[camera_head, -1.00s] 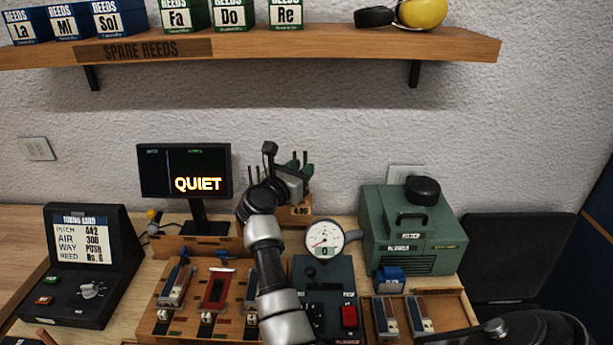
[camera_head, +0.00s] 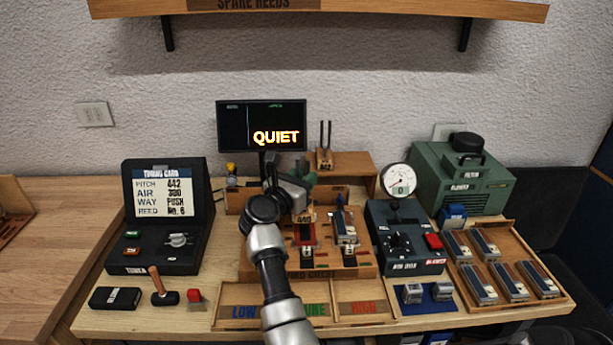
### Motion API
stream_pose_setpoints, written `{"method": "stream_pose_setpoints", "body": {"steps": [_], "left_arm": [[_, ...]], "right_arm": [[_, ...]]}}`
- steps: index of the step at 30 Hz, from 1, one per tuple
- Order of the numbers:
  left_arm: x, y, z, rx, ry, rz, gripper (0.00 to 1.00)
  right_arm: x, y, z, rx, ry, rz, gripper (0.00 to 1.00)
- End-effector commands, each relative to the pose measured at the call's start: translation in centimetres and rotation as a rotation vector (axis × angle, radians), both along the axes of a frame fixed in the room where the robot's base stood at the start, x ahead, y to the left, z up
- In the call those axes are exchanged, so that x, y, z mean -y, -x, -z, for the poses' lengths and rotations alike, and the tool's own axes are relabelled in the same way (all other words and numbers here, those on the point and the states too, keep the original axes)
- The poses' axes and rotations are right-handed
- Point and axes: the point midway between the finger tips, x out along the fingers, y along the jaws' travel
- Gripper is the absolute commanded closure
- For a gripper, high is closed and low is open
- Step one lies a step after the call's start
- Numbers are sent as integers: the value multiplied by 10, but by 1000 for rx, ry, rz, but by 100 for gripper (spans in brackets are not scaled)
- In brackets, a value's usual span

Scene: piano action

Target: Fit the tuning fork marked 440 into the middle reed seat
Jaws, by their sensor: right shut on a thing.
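My right gripper (camera_head: 300,190) is above the back part of the wooden reed chest (camera_head: 360,268), its arm reaching up from the bottom edge. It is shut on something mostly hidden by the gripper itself. A small tag reading 440 (camera_head: 304,218) shows just below the gripper, at the back end of the red middle seat (camera_head: 304,236). I cannot tell whether the tagged piece touches the seat. A reed (camera_head: 345,228) lies in the right seat; my arm hides the left seat. Another fork (camera_head: 325,135) stands upright in the wooden block behind. My left gripper is not in view.
The monitor (camera_head: 262,112) reads QUIET. The tuning card console (camera_head: 165,225) is left, the gauge box (camera_head: 405,240) right of the chest. A tray of several reeds (camera_head: 548,270) is far right. A labelled sorting tray (camera_head: 360,308) is in front.

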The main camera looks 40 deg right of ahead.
Motion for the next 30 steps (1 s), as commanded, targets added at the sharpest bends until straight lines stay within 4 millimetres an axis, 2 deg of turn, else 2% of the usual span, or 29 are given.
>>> {"method": "stream_pose_setpoints", "body": {"steps": [11,22,30], "left_arm": [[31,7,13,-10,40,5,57],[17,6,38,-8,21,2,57],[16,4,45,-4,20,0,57]], "right_arm": [[0,0,19,1,2,-1,100],[0,0,56,1,1,0,100],[0,0,61,2,2,0,100]]}}
